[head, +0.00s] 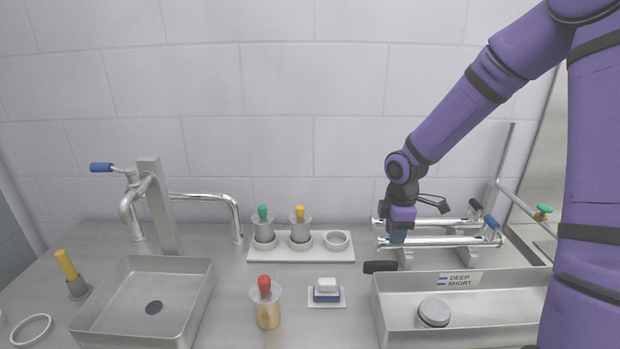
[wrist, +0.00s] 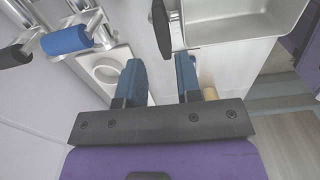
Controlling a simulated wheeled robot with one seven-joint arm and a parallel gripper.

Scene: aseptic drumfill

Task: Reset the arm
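My purple arm reaches in from the right in the head view, and my gripper (head: 397,238) points down by the two chrome rods, right of the white ring holder. In the wrist view the two blue fingers of my gripper (wrist: 158,72) stand apart with nothing held between them. Bare counter and part of the ring holder show beyond them. Whether the fingers touch the rods cannot be told from the head view.
Chrome rods (head: 440,241) and a black paddle-like handle (head: 380,267) lie close to my gripper. A steel trough (head: 400,312) stands in front. The white holder (head: 290,254) carries green- and yellow-topped pieces. A red-topped bottle (head: 267,312), sponge-like block (head: 326,291) and sink (head: 120,330) are leftward.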

